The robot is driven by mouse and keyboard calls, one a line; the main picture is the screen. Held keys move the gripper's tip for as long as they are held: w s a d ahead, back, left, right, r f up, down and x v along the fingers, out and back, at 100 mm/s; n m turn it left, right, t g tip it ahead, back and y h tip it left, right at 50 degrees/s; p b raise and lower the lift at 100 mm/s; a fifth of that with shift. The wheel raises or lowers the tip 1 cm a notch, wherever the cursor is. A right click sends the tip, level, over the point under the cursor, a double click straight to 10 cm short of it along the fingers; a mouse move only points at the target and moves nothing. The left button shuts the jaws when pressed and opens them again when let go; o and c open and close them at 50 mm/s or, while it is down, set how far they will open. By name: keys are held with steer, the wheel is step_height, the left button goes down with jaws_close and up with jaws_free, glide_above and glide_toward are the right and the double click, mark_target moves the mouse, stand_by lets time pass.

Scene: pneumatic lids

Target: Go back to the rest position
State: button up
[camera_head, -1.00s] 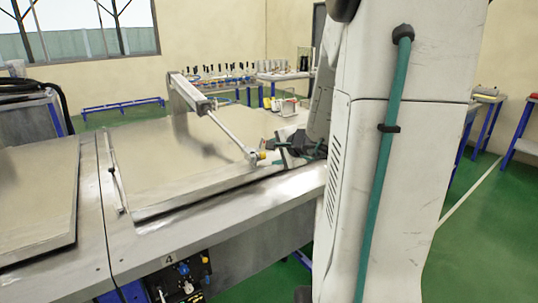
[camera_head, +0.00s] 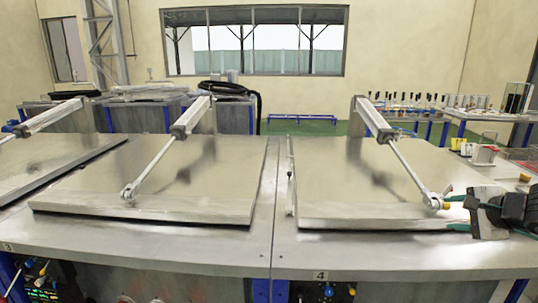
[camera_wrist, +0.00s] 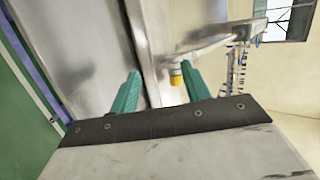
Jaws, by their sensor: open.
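My gripper (camera_head: 457,213) is at the right edge of the head view, beside the front right corner of the lid at station 4 (camera_head: 340,185). Its two teal fingers are apart and nothing shows held between them. A piston rod (camera_head: 408,168) runs from a cylinder down to the lid's front, where a small yellow tip (camera_head: 446,206) sits just left of the fingers. In the wrist view the open fingers (camera_wrist: 161,82) point towards the lid, and the yellow tip (camera_wrist: 177,79) shows close to the right finger.
The station 3 lid (camera_head: 160,180) lies flat to the left with its own piston (camera_head: 160,160). A window (camera_head: 255,40) is on the back wall. Tables with bottles and tools (camera_head: 430,105) stand at the back right. A blue rail (camera_head: 302,119) is on the green floor behind.

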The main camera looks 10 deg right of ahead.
steer(key=s+a+n+g+y, duration=0.3)
steer(key=s+a+n+g, duration=0.15)
steer(key=a, duration=0.55)
steer(key=s+a+n+g+y, duration=0.25)
steer(key=a+n, duration=0.25)
steer(key=a, duration=0.5)
steer(key=s+a+r+n+g+h, duration=0.3)
steer(key=s+a+n+h, duration=0.2)
steer(key=s+a+n, duration=0.2)
steer(key=shift+s+a+r+n, duration=0.25)
steer(key=shift+s+n, duration=1)
steer(key=shift+s, duration=1.05)
steer(key=shift+h, duration=0.25)
steer(key=shift+c, duration=0.4)
